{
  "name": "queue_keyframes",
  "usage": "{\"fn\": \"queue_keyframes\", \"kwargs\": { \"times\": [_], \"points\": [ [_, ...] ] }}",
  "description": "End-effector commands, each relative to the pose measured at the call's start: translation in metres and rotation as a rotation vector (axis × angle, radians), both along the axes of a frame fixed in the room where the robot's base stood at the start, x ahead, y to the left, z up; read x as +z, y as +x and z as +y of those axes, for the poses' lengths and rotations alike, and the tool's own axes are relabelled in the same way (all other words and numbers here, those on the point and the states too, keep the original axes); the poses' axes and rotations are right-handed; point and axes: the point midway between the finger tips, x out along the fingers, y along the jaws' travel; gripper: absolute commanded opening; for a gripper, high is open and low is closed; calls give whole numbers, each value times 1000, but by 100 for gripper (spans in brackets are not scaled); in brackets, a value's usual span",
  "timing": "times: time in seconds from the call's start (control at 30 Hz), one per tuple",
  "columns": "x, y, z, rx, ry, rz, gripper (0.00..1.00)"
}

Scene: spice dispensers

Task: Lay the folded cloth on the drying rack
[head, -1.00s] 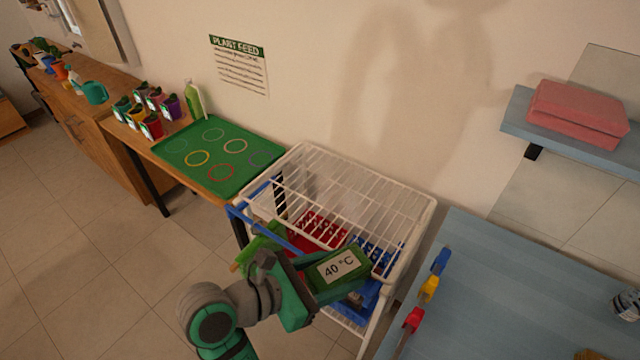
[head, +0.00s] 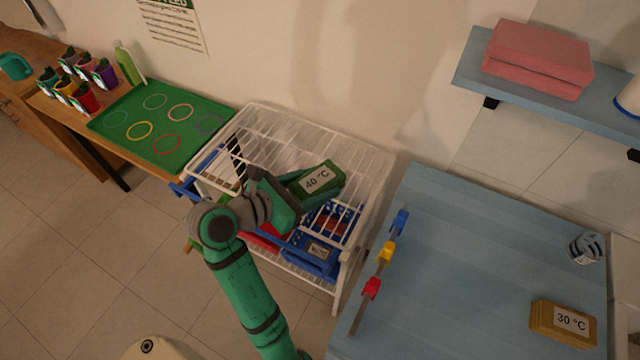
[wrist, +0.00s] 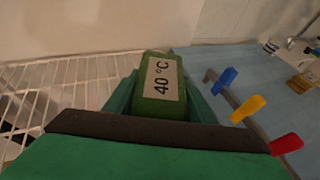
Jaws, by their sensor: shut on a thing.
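My gripper (head: 312,186) is shut on a green folded cloth with a white "40 °C" label (head: 320,179). The cloth also shows in the wrist view (wrist: 160,90), label up, between the two fingers. In the head view the cloth overlaps the top of the white wire drying rack (head: 366,178). The rack's wires lie to the left of and beneath it in the wrist view (wrist: 85,90). I cannot tell how large the gap between cloth and wires is. My gripper and arm hide part of the rack's front.
Red and blue things lie on the rack's lower level, including a blue crate (head: 312,256). A blue table (head: 460,260) stands at the right with coloured hooks (head: 386,252) along its edge and a yellow "30 °C" block (head: 563,322). Pink folded towels (head: 540,55) lie on a wall shelf.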

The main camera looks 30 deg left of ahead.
Motion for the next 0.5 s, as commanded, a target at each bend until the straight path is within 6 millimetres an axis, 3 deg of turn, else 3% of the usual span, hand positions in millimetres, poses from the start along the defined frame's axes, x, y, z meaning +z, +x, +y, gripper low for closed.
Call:
{"fn": "queue_keyframes", "kwargs": {
  "times": [0.23, 0.5],
  "points": [
    [-40, 33, 14, 1, -3, 3, 26],
    [-57, 48, 18, -5, 0, 0, 26]
  ]
}}
